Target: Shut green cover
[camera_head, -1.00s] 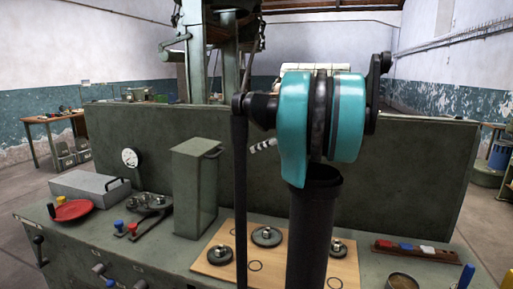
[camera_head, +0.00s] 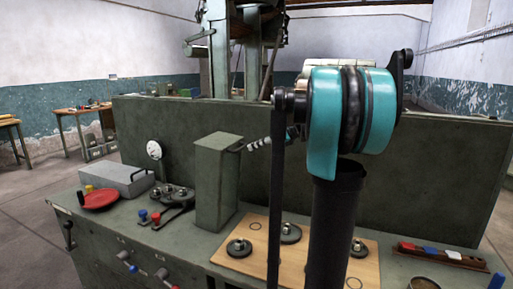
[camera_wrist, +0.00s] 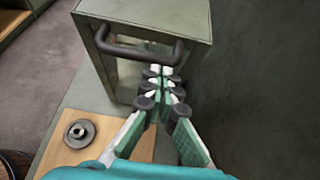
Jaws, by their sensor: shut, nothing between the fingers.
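A tall grey-green box-shaped cover (camera_head: 215,188) stands upright on the bench, left of my arm. Its dark bar handle (camera_head: 236,150) is on the upper part of its right side. In the wrist view the cover (camera_wrist: 150,17) fills the top, with the handle (camera_wrist: 130,50) across its near face and a paler, framed area below. My gripper (camera_wrist: 161,74) is shut and empty, its fingertips just below the handle's right part. I cannot tell whether they touch. In the head view my gripper (camera_head: 252,145) is just right of the handle, and my arm hides part of it.
A wooden board (camera_head: 215,255) with several dark round weights lies in front of the cover. A grey box (camera_head: 118,180), a red dish (camera_head: 99,199) and small knobs are on the left. A tall green panel (camera_head: 440,175) stands behind; a block rack (camera_head: 440,254) is at right.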

